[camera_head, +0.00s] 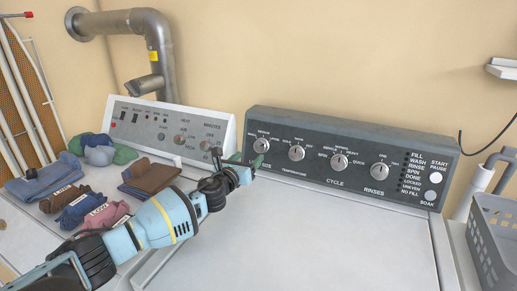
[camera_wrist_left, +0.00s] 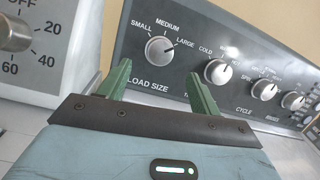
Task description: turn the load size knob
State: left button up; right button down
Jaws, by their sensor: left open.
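The load size knob (camera_wrist_left: 159,49) is a round pale knob on the dark washer panel, with SMALL, MEDIUM and LARGE printed around it. In the head view it is the leftmost knob (camera_head: 261,146) on the panel. My left gripper (camera_wrist_left: 160,85) is open and empty, its two green fingers pointing at the panel. The knob shows between and beyond the fingertips, apart from them as far as I can see. In the head view my left gripper (camera_head: 247,160) is just below and left of the knob. My right gripper does not show.
The washer panel (camera_head: 350,188) carries further knobs, such as the temperature knob (camera_head: 296,153), and buttons at the right. A white dryer panel (camera_head: 170,132) stands to the left. Folded clothes (camera_head: 45,179) lie at the left. A grey basket (camera_head: 492,240) is at the right. The washer lid (camera_head: 310,240) is clear.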

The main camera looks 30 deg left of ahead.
aim_at(259, 148)
pick_arm(q)
jog(key=w, duration=0.2)
jog(key=w+b, duration=0.1)
jog(key=w, duration=0.3)
jog(key=shift+w+a+f+b, duration=0.1)
jog(key=shift+w+f+b, duration=0.05)
jog(key=shift+f+b, duration=0.15)
jog(key=shift+w+r, duration=0.2)
jog(key=shift+w, duration=0.45)
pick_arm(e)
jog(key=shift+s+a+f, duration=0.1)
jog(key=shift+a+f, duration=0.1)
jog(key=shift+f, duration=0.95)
pick_arm(q)
jog(key=c, duration=1)
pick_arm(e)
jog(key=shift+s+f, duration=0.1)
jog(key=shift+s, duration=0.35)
